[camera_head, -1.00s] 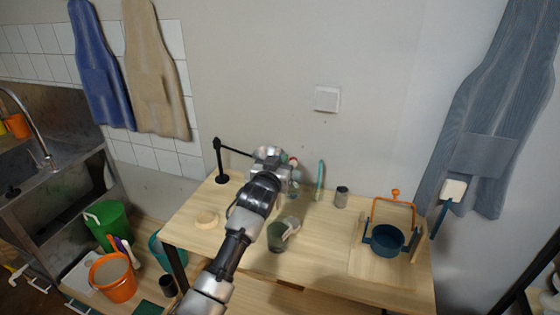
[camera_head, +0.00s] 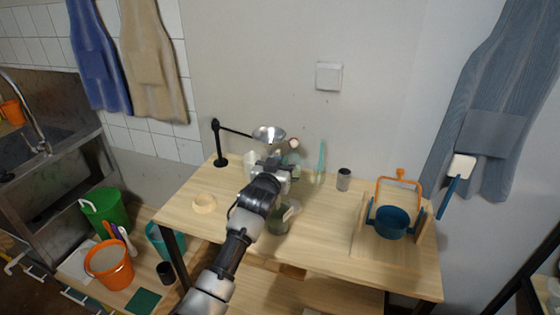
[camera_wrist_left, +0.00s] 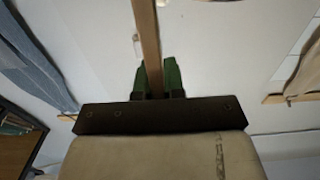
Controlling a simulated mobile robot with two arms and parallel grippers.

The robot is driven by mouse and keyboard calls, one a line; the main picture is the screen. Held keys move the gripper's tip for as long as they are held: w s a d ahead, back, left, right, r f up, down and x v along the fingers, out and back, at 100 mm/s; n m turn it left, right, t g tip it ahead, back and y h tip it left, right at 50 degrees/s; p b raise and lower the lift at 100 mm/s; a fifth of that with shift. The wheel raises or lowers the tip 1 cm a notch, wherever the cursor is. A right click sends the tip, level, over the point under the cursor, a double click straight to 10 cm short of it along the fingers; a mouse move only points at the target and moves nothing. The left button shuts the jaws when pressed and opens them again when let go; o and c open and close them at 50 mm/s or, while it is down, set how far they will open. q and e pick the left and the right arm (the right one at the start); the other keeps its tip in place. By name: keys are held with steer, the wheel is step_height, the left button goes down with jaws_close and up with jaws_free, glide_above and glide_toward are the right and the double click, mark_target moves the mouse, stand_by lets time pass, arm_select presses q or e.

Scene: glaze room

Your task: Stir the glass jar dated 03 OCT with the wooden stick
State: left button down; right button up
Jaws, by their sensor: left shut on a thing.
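My left gripper (camera_head: 277,172) reaches over the middle of the table, its fingers largely hidden by my own wrist in the head view. In the left wrist view its green fingers (camera_wrist_left: 157,78) are shut on a flat wooden stick (camera_wrist_left: 148,40), which runs up out of the picture. A greenish glass jar (camera_head: 279,222) with a pale label stands on the table, partly covered by my left wrist. I cannot read the label's date. I cannot tell whether the stick touches any jar. My right gripper is not in view.
A black-armed lamp (camera_head: 268,134) stands behind my gripper. A small dark-topped jar (camera_head: 343,180) and a turquoise upright item (camera_head: 321,163) stand at the back. A blue pot (camera_head: 391,223) in an orange frame is at the right, a tan ring (camera_head: 204,203) at the left.

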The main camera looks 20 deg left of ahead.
arm_select(q)
steer(key=shift+f+b, duration=1.4)
steer(key=shift+f, duration=1)
